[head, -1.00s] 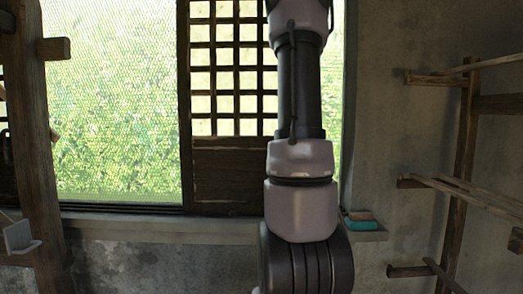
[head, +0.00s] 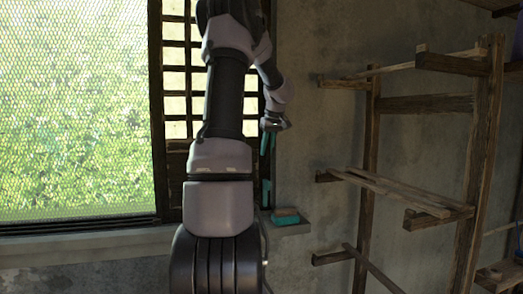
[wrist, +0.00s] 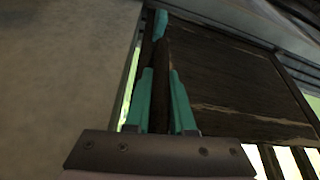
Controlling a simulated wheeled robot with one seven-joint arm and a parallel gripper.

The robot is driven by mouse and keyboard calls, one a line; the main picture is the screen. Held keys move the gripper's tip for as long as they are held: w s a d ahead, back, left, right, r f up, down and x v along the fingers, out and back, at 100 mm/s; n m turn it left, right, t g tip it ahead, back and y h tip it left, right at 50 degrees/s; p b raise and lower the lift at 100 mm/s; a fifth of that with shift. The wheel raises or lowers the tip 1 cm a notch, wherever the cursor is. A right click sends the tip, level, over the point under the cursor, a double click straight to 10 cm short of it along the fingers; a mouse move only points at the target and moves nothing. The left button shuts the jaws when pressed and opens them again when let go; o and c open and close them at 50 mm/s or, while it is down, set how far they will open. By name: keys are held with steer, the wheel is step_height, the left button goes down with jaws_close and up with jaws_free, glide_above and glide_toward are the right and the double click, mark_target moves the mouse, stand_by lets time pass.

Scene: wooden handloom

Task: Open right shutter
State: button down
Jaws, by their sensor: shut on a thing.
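The right shutter (head: 174,75) is a dark wooden lattice with a solid lower panel, in front of the window at the left of the head view. My arm covers much of it. My gripper (head: 268,146) is at its right side, above the sill, with its teal fingers pointing down. In the wrist view, the shutter's solid panel (wrist: 230,80) fills the right, with lattice at bottom right. My gripper (wrist: 162,105) is shut there on the shutter's dark upright edge, one finger on each side.
A teal and brown block (head: 286,216) lies on the window sill (head: 110,242) near my gripper. A small teal upright thing (head: 266,192) is just above it. A wooden rack (head: 370,150) stands to the right. Meshed window (head: 70,110) is clear on the left.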

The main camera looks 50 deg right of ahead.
steer(key=c, duration=0.8)
jaws_free()
steer(key=shift+o, duration=0.2)
steer(key=v, duration=1)
steer(key=shift+s+r, duration=0.2)
steer(key=shift+r, duration=0.15)
